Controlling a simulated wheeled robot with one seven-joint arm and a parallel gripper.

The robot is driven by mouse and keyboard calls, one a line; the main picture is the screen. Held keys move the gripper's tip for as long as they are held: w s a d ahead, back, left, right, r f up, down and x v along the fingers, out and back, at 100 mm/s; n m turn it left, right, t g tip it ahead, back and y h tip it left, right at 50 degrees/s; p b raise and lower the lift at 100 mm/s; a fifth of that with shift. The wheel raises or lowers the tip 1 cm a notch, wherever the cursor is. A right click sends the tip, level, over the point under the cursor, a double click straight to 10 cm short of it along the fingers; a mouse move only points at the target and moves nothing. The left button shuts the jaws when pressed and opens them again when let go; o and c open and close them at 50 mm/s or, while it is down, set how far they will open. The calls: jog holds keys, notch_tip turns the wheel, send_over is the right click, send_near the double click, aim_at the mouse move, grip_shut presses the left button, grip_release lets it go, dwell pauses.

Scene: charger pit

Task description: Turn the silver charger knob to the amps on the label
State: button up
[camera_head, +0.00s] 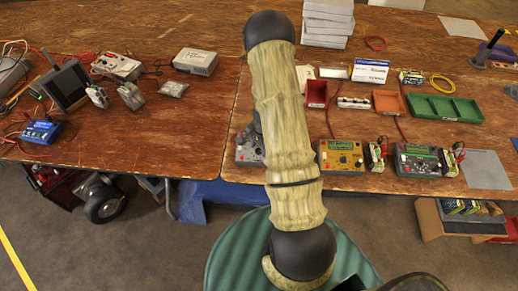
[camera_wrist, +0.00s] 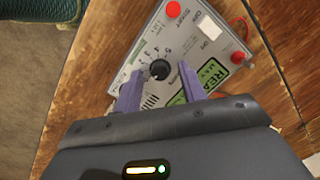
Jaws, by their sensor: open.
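The silver charger (camera_wrist: 205,45) fills the upper part of the wrist view, lying tilted in the picture. Its round black knob (camera_wrist: 160,70) sits on a dial with printed numbers; I cannot tell which mark it points to. My gripper (camera_wrist: 160,76) is open, with one purple finger on each side of the knob in the picture. Whether they touch it is unclear. A green-framed display (camera_wrist: 212,75) shows letters starting "REA" and "MAX", partly cut off by a finger. In the head view, the silver charger (camera_head: 248,152) is partly hidden by my arm. The amps label is not readable.
An orange charger (camera_head: 340,156) and a dark grey charger (camera_head: 417,160) stand to the right, with battery packs (camera_head: 376,156) beside them. Red (camera_head: 317,93), orange and green trays (camera_head: 445,107) lie behind. A blue device (camera_head: 40,131) is far left.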

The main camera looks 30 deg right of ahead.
jog(key=shift+f, duration=0.2)
jog(key=shift+c, duration=0.4)
grip_shut()
jog(key=shift+b, duration=0.35)
jog(key=m+b, duration=0.2)
jog(key=shift+f+m, duration=0.15)
jog(key=shift+m, duration=0.15)
jog(key=shift+m+t+b, duration=0.4)
jog(key=shift+m+b, duration=1.1)
jog(key=shift+r, duration=0.2)
jog(key=shift+o, duration=0.4)
grip_release()
